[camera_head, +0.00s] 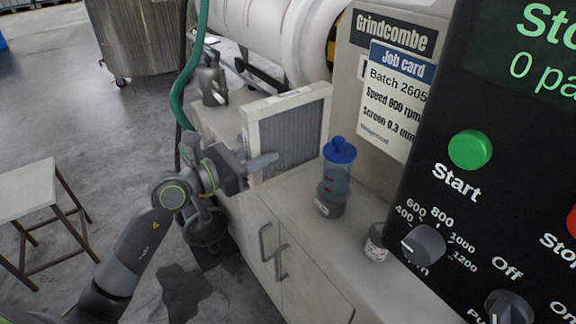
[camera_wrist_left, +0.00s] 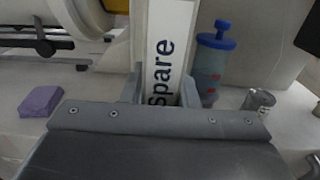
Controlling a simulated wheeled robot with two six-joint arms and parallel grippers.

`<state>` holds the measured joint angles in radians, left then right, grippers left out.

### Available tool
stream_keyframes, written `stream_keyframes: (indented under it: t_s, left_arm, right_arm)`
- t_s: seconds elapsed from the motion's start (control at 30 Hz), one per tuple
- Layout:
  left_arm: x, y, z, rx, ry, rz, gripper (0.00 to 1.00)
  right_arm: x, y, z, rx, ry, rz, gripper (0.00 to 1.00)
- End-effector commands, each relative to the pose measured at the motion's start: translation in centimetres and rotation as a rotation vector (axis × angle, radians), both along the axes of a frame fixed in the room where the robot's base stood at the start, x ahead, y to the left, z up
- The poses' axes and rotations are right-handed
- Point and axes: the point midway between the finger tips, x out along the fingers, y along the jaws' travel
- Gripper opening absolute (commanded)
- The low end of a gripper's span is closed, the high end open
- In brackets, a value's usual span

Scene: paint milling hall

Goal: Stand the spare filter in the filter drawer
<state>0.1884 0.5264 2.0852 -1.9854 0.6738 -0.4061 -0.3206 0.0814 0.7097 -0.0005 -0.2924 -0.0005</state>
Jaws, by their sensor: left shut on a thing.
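The spare filter (camera_head: 292,136) is a flat pleated grey panel in a white frame. It is upright above or on the cabinet top; I cannot tell whether it touches. In the left wrist view its white edge (camera_wrist_left: 163,62), labelled "Spare", runs up between the fingers. My left gripper (camera_head: 257,164) is shut on the filter's near edge; one finger shows against the pleated face. I cannot make out an open filter drawer. The cabinet front below has two handles (camera_head: 281,263). My right gripper is not in view.
A blue-lidded bottle (camera_head: 336,178) stands right of the filter, with a small jar (camera_head: 376,243) beyond. A black control panel (camera_head: 480,190) fills the right. A green hose (camera_head: 190,70) hangs near my arm. A stool (camera_head: 28,190) stands left.

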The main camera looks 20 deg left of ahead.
Motion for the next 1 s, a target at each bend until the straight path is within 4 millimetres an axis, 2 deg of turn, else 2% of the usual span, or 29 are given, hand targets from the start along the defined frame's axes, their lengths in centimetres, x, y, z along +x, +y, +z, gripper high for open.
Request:
stream_keyframes:
  t_s: [0.3,0.4,0.57,0.8,1.0]
  left_arm:
    - [5.2,-4.3,0.3,-0.006,-0.001,-0.004,0.0]
    - [5.2,-4.1,-1.5,-0.001,0.003,-0.001,0.0]
    - [5.2,-4.1,-2.6,-0.001,0.001,-0.002,0.0]
    - [5.1,-4.1,-6.5,-0.002,0.001,-0.001,0.0]
    - [5.5,-4.3,-6.9,-0.001,-0.002,-0.001,0.0]
  right_arm:
    - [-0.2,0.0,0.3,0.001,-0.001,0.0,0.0]
    - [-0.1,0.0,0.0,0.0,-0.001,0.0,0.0]
    - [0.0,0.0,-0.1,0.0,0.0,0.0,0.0]
    - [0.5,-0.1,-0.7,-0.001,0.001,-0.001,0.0]
    - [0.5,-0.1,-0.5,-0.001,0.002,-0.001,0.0]
